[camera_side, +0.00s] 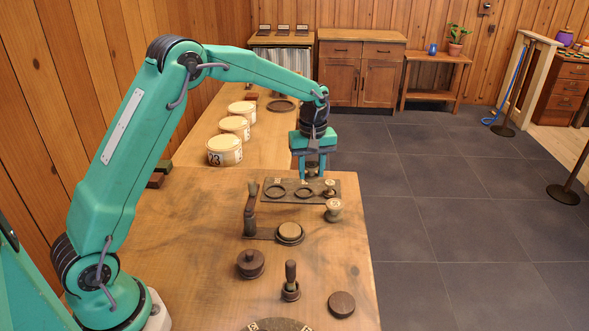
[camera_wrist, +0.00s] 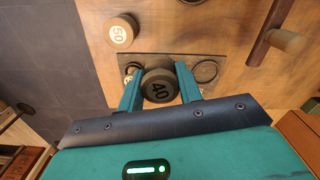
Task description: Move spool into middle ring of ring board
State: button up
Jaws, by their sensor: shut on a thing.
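My gripper (camera_side: 313,174) is shut on a dark spool (camera_side: 312,169) between its two fingers. The dark ring board (camera_side: 290,199) lies below on the table. Its left ring (camera_side: 275,191) and middle ring (camera_side: 303,192) look empty in the side view. A small spool (camera_side: 329,187) stands at the right ring. In the wrist view the held spool covers the board's middle; one empty ring (camera_wrist: 205,72) shows to its right. The spool's exact height above the board is unclear.
A pale-topped spool marked 50 (camera_side: 333,211) stands just off the board's front right. Nearer are a handled tool (camera_side: 250,212), a round pad (camera_side: 290,233), a lidded pot (camera_side: 250,263), a pestle-like piece (camera_side: 290,282) and a disc (camera_side: 341,304). Several drums (camera_side: 225,151) stand behind.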

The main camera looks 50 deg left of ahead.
jog(key=w+a+f+n, duration=0.1)
jog(key=w+a, duration=0.1)
jog(key=a, duration=0.3)
jog(key=shift+w+a+f, duration=0.3)
jog(key=shift+w+f, duration=0.05)
jog(key=shift+w, duration=0.05)
jog(key=shift+f, duration=0.2)
send_over(304, 194)
jog(key=shift+f, duration=3)
jog(key=shift+f, duration=0.6)
dwell(0.9)
jog(key=o, duration=1)
jog(key=shift+r, duration=0.1)
jog(key=shift+r, duration=4.15)
